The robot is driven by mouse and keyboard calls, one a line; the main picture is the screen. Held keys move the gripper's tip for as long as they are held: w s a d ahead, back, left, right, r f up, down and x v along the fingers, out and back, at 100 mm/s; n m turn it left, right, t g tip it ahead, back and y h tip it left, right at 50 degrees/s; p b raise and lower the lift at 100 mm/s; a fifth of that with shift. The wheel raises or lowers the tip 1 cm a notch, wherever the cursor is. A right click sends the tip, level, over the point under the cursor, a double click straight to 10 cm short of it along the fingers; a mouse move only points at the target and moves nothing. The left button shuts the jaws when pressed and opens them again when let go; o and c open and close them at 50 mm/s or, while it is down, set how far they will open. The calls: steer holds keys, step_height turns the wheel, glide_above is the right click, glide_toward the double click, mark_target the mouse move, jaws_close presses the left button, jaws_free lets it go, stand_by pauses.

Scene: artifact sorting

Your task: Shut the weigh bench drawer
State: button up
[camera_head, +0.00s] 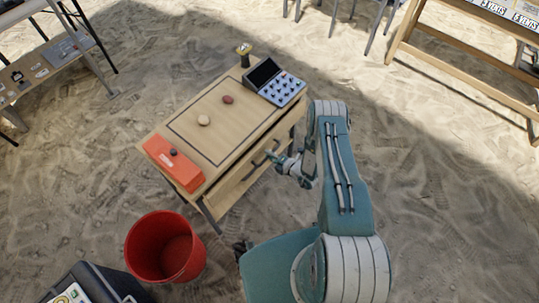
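The weigh bench (215,105) is a small wooden table in the middle of the view, with a dark rectangle outlined on its top. Its drawer (236,184) is on the side facing my arm and seems to stand out a little from under the top; how far is hard to tell. A dark handle (259,161) shows near the drawer front. My gripper (278,160) is beside the drawer side of the bench, close to the handle. Whether it touches is unclear. The fingers are small and partly hidden, and I see nothing held in them.
A red bucket (165,247) and a dark case (92,284) stand on the sand in front. Open sand lies right of my arm.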

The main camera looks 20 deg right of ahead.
mark_target(263, 151)
jaws_close()
steer(key=x, duration=0.2)
steer(key=r+x, duration=0.1)
steer(key=x, duration=0.1)
steer(key=shift+w+a+f, duration=0.15)
steer(key=shift+a, duration=0.05)
steer(key=o, duration=0.7)
jaws_free()
steer(key=v, duration=1.2)
steer(key=shift+w, duration=0.1)
